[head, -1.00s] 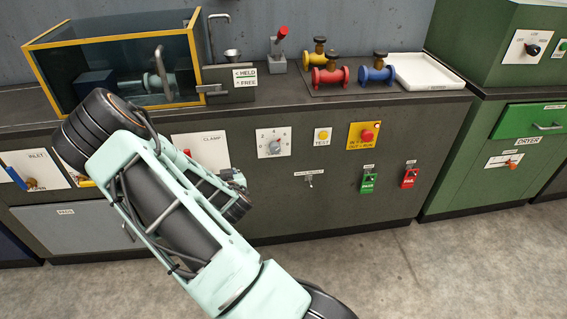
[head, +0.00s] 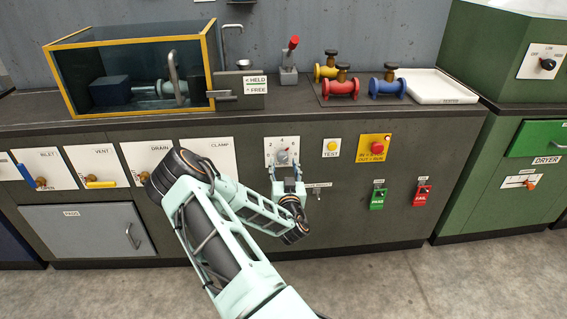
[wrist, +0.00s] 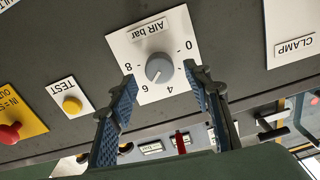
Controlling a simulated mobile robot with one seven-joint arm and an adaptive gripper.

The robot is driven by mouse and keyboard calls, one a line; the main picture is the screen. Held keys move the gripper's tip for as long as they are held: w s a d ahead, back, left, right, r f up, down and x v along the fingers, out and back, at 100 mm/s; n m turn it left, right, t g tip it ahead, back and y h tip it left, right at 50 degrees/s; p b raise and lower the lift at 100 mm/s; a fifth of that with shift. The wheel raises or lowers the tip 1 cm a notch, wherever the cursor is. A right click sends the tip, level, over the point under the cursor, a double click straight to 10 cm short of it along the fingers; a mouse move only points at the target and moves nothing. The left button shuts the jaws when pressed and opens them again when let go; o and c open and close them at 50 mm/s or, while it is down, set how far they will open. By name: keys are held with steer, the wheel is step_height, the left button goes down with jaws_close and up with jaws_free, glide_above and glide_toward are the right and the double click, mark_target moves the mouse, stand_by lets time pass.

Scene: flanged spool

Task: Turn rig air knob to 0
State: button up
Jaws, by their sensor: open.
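The AIR bar knob (wrist: 159,68) is a grey round dial on a white plate (wrist: 120,42), upside down in the wrist view. Its pale pointer line aims close to the 6; the 0, 4 and 8 also show. The 2 seems hidden behind a finger. My gripper (wrist: 160,80) is open, its two blue-padded fingers on either side of the knob, with visible gaps. In the head view the knob (head: 282,156) is on the cabinet front, with my gripper (head: 287,175) just in front and below, partly covering the plate.
A yellow TEST button (head: 331,147) and a red stop button (head: 374,148) sit right of the knob. Below are a toggle switch (head: 317,190) and the green PASS (head: 378,199) and red FAIL (head: 422,196) switches. The CLAMP panel (head: 215,157) is to the left.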

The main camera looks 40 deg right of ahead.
mark_target(283, 159)
steer(key=shift+x, duration=1.55)
steer(key=c, duration=1.1)
